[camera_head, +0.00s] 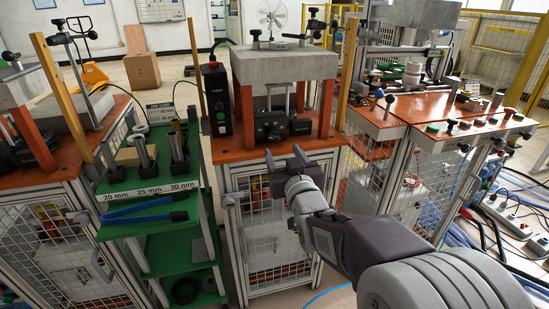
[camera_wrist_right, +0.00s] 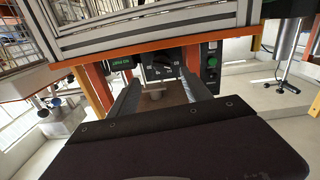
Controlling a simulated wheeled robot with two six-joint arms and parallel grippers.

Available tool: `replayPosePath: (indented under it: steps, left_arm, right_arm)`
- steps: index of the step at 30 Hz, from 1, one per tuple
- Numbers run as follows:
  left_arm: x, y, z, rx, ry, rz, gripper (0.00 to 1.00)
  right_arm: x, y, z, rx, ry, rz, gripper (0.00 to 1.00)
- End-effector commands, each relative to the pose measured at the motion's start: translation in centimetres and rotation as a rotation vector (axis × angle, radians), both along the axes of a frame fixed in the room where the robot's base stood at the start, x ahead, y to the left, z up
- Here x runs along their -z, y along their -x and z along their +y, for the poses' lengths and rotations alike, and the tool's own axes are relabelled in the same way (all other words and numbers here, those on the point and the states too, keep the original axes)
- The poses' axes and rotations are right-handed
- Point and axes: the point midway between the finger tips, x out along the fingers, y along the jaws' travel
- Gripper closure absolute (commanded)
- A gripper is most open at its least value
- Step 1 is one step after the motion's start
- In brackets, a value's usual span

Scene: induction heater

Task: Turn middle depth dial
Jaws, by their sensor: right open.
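The middle depth dial shows as a dark knob on a black box (camera_head: 270,126) under the grey block of the middle station. In the right wrist view, which looks upside down, the dial (camera_wrist_right: 160,72) has pale markings around it and a green-lit label (camera_wrist_right: 121,63) beside it. My right gripper (camera_head: 284,156) is open and empty, in front of the station's table edge and apart from the dial. In the wrist view its two fingers (camera_wrist_right: 160,92) point toward the dial, one on either side of it. My left gripper does not show.
Orange posts (camera_head: 244,115) flank the black box. A tall black control box (camera_head: 217,100) with a green button stands to its left. A green rack (camera_head: 150,187) with metal cylinders is left of the station. The bare orange tabletop (camera_head: 232,153) lies before the dial.

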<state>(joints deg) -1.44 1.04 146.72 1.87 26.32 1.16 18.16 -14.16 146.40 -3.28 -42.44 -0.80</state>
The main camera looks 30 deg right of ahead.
Motion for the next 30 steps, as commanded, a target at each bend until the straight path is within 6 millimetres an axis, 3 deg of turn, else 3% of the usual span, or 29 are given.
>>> replayPosePath:
  steps: [5, 12, 18, 27, 28, 30]
  left_arm:
    - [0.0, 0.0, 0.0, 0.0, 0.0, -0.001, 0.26]
    - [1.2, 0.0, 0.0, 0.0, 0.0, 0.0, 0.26]
    - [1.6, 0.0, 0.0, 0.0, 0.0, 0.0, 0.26]
    - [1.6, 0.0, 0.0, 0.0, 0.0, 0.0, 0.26]
    - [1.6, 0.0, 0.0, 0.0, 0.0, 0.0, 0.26]
    - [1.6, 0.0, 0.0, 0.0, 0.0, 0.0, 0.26]
  right_arm:
    - [-0.1, -0.8, -0.2, -0.001, -0.001, 0.002, 0.43]
    - [0.1, -5.5, -1.5, -0.001, -0.002, 0.003, 0.43]
    - [-0.1, -8.3, -2.3, -0.002, -0.002, 0.003, 0.43]
    - [-0.2, -8.8, -2.4, -0.001, -0.001, 0.003, 0.43]
    - [-0.2, -8.8, -2.4, -0.002, -0.001, 0.003, 0.46]
    - [-0.2, -8.8, -2.4, -0.001, -0.001, 0.003, 0.66]
